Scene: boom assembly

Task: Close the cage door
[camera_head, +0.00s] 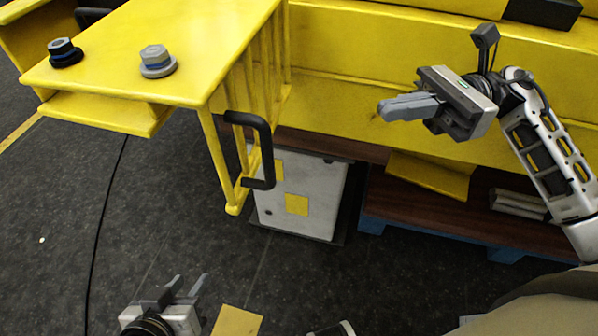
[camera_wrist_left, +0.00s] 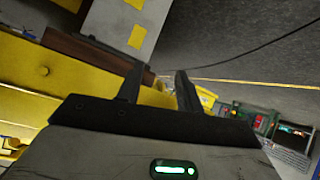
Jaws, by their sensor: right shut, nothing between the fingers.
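The yellow barred cage door (camera_head: 219,160) hangs beside the yellow platform, seen nearly edge-on and standing out from the long yellow beam. Its black handle (camera_head: 265,155) is on the side facing right. My left gripper (camera_head: 188,284) is low in the head view, below the door and apart from it. Its two fingers are spread with nothing between them; they also show apart in the left wrist view (camera_wrist_left: 160,85). My right gripper (camera_head: 385,108) is shut and empty, to the right of the handle and clear of it, in front of the yellow beam.
A white cabinet (camera_head: 322,198) with yellow labels stands behind the door. A brown-topped blue pallet (camera_head: 400,215) is at the right. Two bolts (camera_head: 64,53) (camera_head: 157,62) sit on the yellow platform (camera_head: 200,20). A cable crosses the dark floor (camera_head: 60,220), which is mostly clear at left.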

